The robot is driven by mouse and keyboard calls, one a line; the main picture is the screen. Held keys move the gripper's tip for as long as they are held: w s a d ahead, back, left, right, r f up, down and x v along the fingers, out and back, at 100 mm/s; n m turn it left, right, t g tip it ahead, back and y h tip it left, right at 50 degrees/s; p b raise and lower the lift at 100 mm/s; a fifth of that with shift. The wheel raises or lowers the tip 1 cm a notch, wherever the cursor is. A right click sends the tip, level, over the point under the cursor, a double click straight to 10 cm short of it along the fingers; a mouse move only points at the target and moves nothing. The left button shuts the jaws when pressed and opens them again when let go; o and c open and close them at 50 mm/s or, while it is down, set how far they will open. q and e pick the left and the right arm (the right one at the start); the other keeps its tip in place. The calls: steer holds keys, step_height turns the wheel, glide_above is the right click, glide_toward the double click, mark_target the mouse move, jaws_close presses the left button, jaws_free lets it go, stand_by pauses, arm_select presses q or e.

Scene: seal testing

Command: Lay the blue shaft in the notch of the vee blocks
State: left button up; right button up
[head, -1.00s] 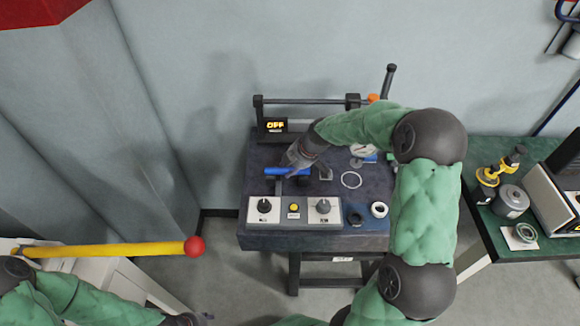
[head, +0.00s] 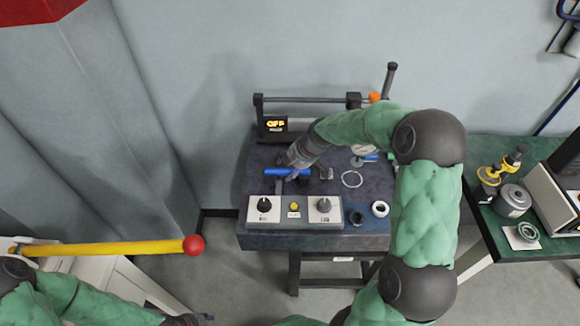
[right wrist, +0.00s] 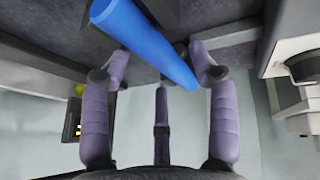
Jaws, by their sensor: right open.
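The blue shaft (head: 289,172) lies roughly level, left to right, behind the control panel on the dark bench. A small grey block (head: 326,173) is just right of its right end. Whether the shaft sits in a notch is hidden. My right gripper (head: 292,169) is open at the shaft from behind. In the right wrist view the shaft (right wrist: 146,42) crosses between and beyond the spread fingers, with a dark block (right wrist: 165,12) behind it. I cannot tell if a finger touches it. My left gripper (head: 196,319) is partly cut off at the bottom edge.
The control panel (head: 295,211) with knobs and a yellow button lines the bench front. A yellow bar with a red ball (head: 193,245) reaches in at left.

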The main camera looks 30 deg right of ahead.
steer(key=shift+s+d+r, duration=0.1)
steer(key=shift+s+r, duration=0.1)
steer(key=shift+r, duration=0.15)
steer(key=v, duration=1.1)
steer(key=shift+r, duration=0.15)
